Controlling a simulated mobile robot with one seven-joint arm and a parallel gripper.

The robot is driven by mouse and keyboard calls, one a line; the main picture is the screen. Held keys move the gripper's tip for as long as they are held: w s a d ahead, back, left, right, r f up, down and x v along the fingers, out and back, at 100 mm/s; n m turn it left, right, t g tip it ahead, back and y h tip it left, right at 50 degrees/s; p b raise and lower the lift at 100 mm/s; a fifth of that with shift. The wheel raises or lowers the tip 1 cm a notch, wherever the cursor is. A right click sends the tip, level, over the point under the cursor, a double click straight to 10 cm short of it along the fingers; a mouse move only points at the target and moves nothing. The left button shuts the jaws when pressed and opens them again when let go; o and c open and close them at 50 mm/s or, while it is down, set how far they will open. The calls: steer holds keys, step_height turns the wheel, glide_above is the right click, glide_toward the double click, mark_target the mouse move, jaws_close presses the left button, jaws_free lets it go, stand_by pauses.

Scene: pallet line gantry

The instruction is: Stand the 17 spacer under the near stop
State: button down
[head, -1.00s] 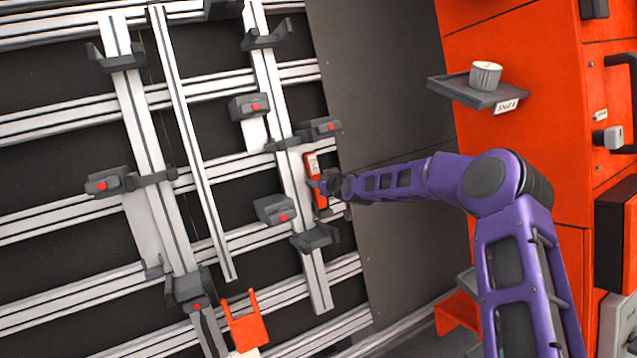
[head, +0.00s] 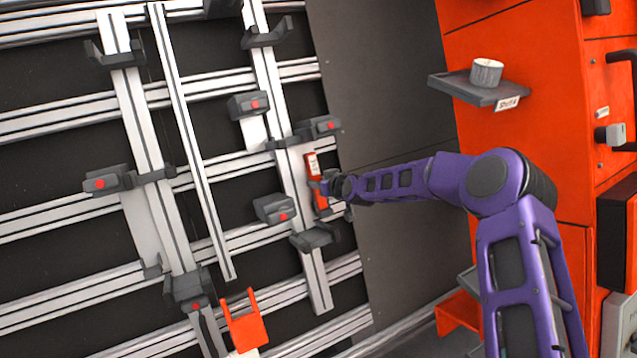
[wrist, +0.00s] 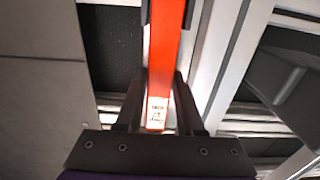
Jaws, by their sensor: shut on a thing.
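My gripper (head: 326,188) is shut on a slim red-orange spacer (head: 313,168) with a white label. In the head view the spacer stands nearly along the right upright rail, a little tilted in the picture. I cannot tell whether the spacer touches either. In the wrist view the spacer (wrist: 166,50) runs up between the two dark fingers of my gripper (wrist: 160,90). Its label is too small to read surely, and its far end is out of frame.
More red-button stops sit nearby, one at the lower left (head: 274,209) of the spacer. An orange forked piece (head: 246,322) is at the bottom. A grey panel (head: 375,120) lies right of the rails.

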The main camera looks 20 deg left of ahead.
steer(key=shift+f, duration=0.1)
stand_by(0.3)
steer(key=shift+c, duration=2.2)
jaws_free()
steer(key=shift+d, duration=0.1)
steer(key=p+v, duration=0.1)
steer(key=v, duration=1.6)
steer(key=shift+d, duration=0.15)
